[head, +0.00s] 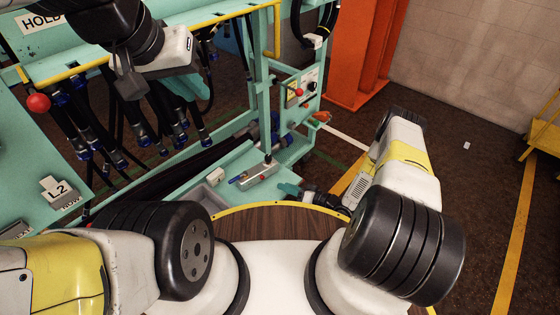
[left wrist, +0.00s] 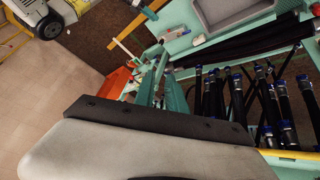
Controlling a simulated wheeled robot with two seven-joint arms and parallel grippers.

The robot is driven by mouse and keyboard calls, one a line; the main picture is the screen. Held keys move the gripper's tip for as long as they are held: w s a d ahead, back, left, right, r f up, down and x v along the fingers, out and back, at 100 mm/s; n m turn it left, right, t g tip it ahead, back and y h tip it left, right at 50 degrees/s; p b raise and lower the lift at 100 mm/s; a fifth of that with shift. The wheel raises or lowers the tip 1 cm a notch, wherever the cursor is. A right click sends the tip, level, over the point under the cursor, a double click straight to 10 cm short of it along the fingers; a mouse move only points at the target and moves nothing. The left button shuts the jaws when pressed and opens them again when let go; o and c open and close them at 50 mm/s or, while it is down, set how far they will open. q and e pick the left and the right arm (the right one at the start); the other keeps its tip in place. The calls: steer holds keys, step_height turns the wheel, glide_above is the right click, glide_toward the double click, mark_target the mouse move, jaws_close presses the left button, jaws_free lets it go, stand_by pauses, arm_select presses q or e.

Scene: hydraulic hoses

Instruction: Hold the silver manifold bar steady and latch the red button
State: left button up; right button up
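What looks like the same bar (left wrist: 173,34) is small near the top of the left wrist view. A red button (head: 299,92) is on a small control box on the rack upright. My left gripper (head: 130,85) is at the upper left, above the hanging hoses and away from the bar. My right gripper (head: 325,199) seems to be the dark shape right of the bar, mostly hidden by my arm. Neither gripper's opening shows clearly.
Several black hoses (head: 140,128) with blue fittings hang from the turquoise rack. A grey tray (head: 213,178) is left of the bar. A red ball knob (head: 38,102) is at far left. An orange column (head: 360,50) stands behind. The floor at right is mostly clear.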

arm_select(q)
steer(key=o, duration=0.3)
steer(key=shift+w+d, duration=0.2)
steer(key=shift+w, duration=0.15)
steer(key=shift+o, duration=0.4)
steer(key=w+d+f+n+h, duration=0.1)
steer(key=w+d+n+h, duration=0.1)
steer(key=w, duration=0.6)
steer(key=shift+d+f+n+g, duration=0.3)
steer(key=shift+d+f+n, duration=0.1)
steer(key=shift+d+n, duration=0.5)
steer(key=w+d+f+n, duration=0.2)
steer(key=w+f+n, duration=0.9)
steer(key=w+f, duration=0.65)
steer(key=n+g+y, duration=0.1)
steer(key=n+y, duration=0.2)
steer(key=n, duration=0.3)
glide_above(233, 181)
steer(key=w+d, duration=0.5)
steer(key=d, duration=0.1)
step_height(233, 181, down, 14)
steer(key=shift+s+a+f+n+g+y, duration=0.55)
steer(key=shift+a+f+n, duration=0.45)
steer(key=shift+f, duration=3.1)
steer(key=shift+s+a+f+n+g+y, duration=0.35)
steer(key=shift+s+a+f+n, duration=0.65)
steer(key=shift+f, duration=3.15)
steer(key=shift+s+a+f+n+g+y, duration=0.4)
steer(key=shift+a+f+n, duration=0.6)
steer(key=shift+f, duration=3.1)
